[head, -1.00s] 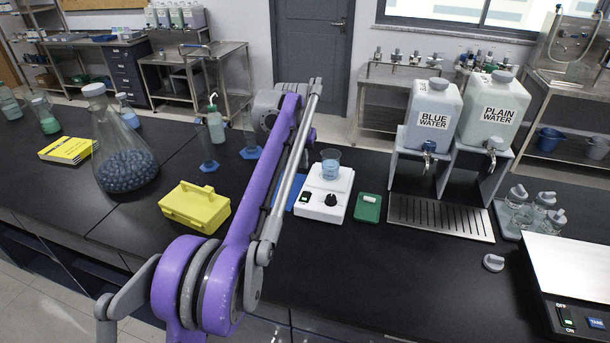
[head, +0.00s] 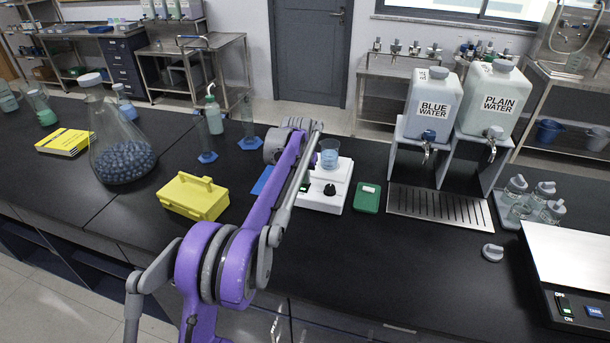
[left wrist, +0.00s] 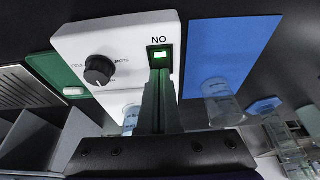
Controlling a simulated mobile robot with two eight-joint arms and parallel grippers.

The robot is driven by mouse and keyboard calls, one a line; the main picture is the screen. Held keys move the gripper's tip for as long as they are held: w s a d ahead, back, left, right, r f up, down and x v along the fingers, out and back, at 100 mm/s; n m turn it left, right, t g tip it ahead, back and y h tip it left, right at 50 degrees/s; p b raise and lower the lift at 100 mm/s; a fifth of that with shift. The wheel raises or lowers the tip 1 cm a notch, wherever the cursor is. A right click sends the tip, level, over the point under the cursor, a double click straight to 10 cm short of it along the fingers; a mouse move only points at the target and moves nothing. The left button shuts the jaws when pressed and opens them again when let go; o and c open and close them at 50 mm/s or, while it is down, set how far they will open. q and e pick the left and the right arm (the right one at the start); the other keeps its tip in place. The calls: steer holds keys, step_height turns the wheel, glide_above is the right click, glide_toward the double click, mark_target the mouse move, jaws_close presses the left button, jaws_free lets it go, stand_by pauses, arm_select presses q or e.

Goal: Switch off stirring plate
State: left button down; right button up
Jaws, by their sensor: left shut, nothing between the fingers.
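The white stirring plate (head: 336,200) stands on the black bench, with a beaker (head: 330,155) of blue liquid on top. Its dark knob (head: 330,190) faces the front. In the left wrist view, seen upside down, the plate (left wrist: 88,30) shows its knob (left wrist: 98,70) and a green-lit switch (left wrist: 159,56) marked with the ON lettering. My left gripper (left wrist: 160,76) is shut and empty. Its fingertips are at the lower edge of the switch in that view; I cannot tell whether they touch. In the head view, my purple arm hides the fingers. My right gripper is not in view.
A green box (head: 367,198) lies right of the plate and a blue mat (head: 262,182) left of it. A yellow case (head: 194,197) and a large flask (head: 122,155) stand farther left. A metal drip tray (head: 436,212) lies to the right.

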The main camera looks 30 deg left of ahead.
arm_select(q)
steer(key=shift+w+f, duration=0.1)
steer(key=shift+f, duration=0.15)
stand_by(0.3)
steer(key=shift+s+d+f, duration=0.1)
steer(key=shift+s+d, duration=0.1)
steer(key=shift+s, duration=0.7)
steer(key=shift+r, duration=0.2)
